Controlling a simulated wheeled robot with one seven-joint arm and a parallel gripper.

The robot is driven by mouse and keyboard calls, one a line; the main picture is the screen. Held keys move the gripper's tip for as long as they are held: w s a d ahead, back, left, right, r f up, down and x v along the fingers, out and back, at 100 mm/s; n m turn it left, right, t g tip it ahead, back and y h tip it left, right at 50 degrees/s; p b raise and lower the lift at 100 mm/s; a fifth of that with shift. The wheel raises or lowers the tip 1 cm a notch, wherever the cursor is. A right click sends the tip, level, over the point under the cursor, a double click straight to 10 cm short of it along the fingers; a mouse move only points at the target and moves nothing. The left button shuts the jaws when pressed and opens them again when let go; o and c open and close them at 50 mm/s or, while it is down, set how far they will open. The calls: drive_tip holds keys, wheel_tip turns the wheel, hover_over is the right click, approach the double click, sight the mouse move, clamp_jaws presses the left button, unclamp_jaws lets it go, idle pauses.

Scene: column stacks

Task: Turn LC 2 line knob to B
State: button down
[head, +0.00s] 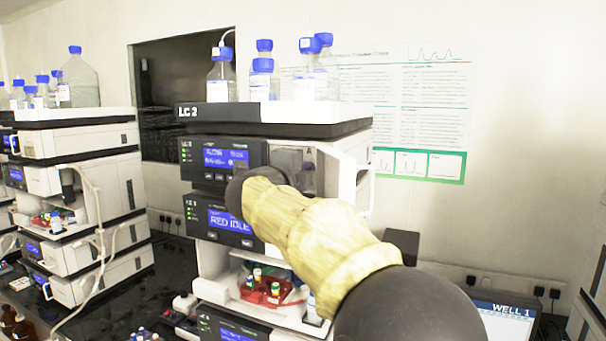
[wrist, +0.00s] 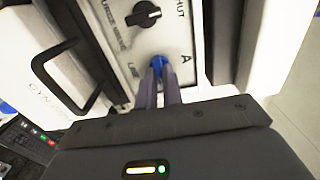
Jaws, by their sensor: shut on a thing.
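The LC 2 stack (head: 275,113) stands in the middle of the head view. In the wrist view its pale panel has a small blue knob (wrist: 156,61), with the word LINE to its left and the letter A to its right. My gripper (wrist: 158,72) is shut on the blue knob, its two dark fingers reaching up to it. The fingers hide part of the knob, and I cannot tell which way it points.
A black purge valve knob (wrist: 143,14), with SHUT printed beside it, sits just above the blue knob. A black handle (wrist: 65,80) sticks out at the left. Bottles with blue caps (head: 262,80) stand on top of the stack. Another stack (head: 75,140) is at the left.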

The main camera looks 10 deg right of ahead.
drive_tip(key=shift+f, duration=0.1)
drive_tip(key=c, duration=1.5)
unclamp_jaws()
drive_tip(key=shift+c, duration=0.2)
drive_tip(key=b+v, duration=0.5)
drive_tip(key=v, duration=1.2)
drive_tip(key=shift+s+a, duration=0.15)
drive_tip(key=shift+s, duration=0.05)
drive_tip(key=shift+w, duration=0.1)
